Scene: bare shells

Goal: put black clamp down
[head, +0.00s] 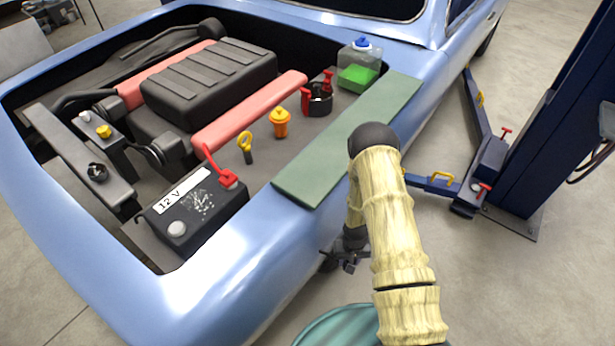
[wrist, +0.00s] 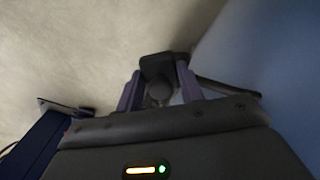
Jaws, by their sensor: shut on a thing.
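My gripper (wrist: 158,82) is shut on the black clamp (wrist: 157,66), which sits between its two purple fingers in the wrist view. The clamp is dark, with a block-like top, a round part below and a thin bar reaching to the right. In the head view my arm hangs down outside the blue car's fender. A small dark shape (head: 346,263) low beside the fender there is the gripper end, and I cannot clearly separate clamp from fingers. Below the clamp the wrist view shows pale floor and the blue car side.
A green mat (head: 322,160) lies along the fender, bare. A teal round-rimmed container (head: 340,328) stands at the bottom edge. The open engine bay holds a battery (head: 190,212), an orange cap (head: 281,123) and a green-fluid tank (head: 358,68). A blue lift post (head: 555,120) stands right.

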